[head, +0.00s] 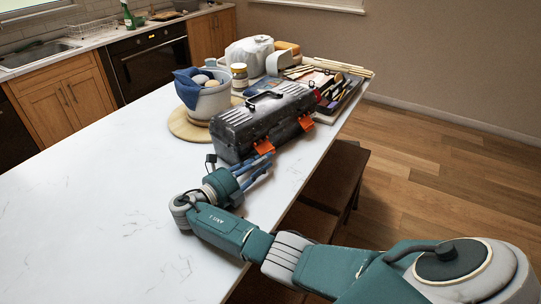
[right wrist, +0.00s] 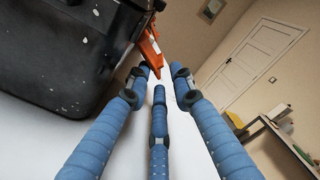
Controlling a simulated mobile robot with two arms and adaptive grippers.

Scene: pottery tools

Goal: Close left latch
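A dark grey, paint-flecked toolbox (head: 240,128) with a black top handle stands on the white table. Two orange latches are on its front side: a nearer left one (head: 264,147) and a farther right one (head: 306,123). Both stick outward from the box. My right gripper (head: 266,168), with three blue fingers, is just in front of the toolbox, close below the left latch. In the right wrist view, an orange latch (right wrist: 151,48) juts from the toolbox (right wrist: 70,45) near the fingertips. The fingers are apart with nothing between them; contact with the latch is unclear. My left gripper is out of view.
The white table (head: 90,200) is clear on the left. Behind the toolbox are a pot with a blue cloth (head: 212,97) on a round wooden board (head: 184,127), a jar (head: 239,76) and a tool tray (head: 345,90). A brown bench (head: 345,165) stands beside the table.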

